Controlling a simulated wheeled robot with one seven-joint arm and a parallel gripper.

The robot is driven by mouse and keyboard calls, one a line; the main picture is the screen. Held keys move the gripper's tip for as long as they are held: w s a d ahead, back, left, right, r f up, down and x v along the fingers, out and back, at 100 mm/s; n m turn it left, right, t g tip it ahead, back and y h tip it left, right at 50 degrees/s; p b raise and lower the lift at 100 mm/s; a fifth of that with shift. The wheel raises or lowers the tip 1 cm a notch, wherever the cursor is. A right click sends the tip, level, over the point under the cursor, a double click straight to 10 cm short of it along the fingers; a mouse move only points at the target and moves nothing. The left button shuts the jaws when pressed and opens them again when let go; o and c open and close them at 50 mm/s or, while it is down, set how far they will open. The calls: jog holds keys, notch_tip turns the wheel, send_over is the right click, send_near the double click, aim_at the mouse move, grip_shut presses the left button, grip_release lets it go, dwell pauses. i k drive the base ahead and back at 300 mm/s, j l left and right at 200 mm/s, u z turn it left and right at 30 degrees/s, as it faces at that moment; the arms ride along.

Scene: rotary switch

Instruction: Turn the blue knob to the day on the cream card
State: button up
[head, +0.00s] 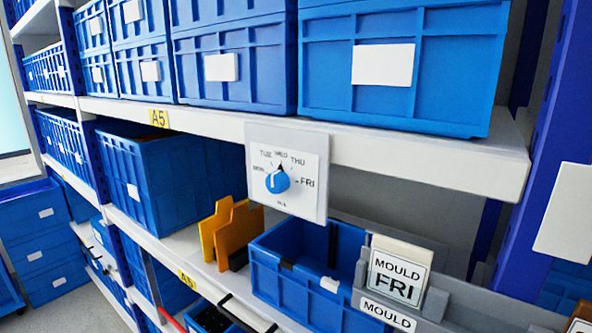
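The blue knob (278,183) sits on a white dial plate (311,190) fixed to the front edge of the shelf. Day labels ring it: TUE at upper left, WED at top, THU at upper right, FRI at right. The labels at far left and bottom are too small to read surely. The knob's dark pointer mark points up, roughly toward WED. The cream card (401,249) stands upright in a grey holder at lower right, and its white label reads MOULD FRI. My gripper is not in view.
Blue bins (405,68) fill the upper shelf. An open blue bin (309,257) and yellow-orange pieces (232,230) stand below the dial. A grey ledge labelled MOULD (388,315) holds the card. Nothing blocks the dial's front.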

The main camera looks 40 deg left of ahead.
aim_at(278, 183)
jog(key=u, duration=1.2)
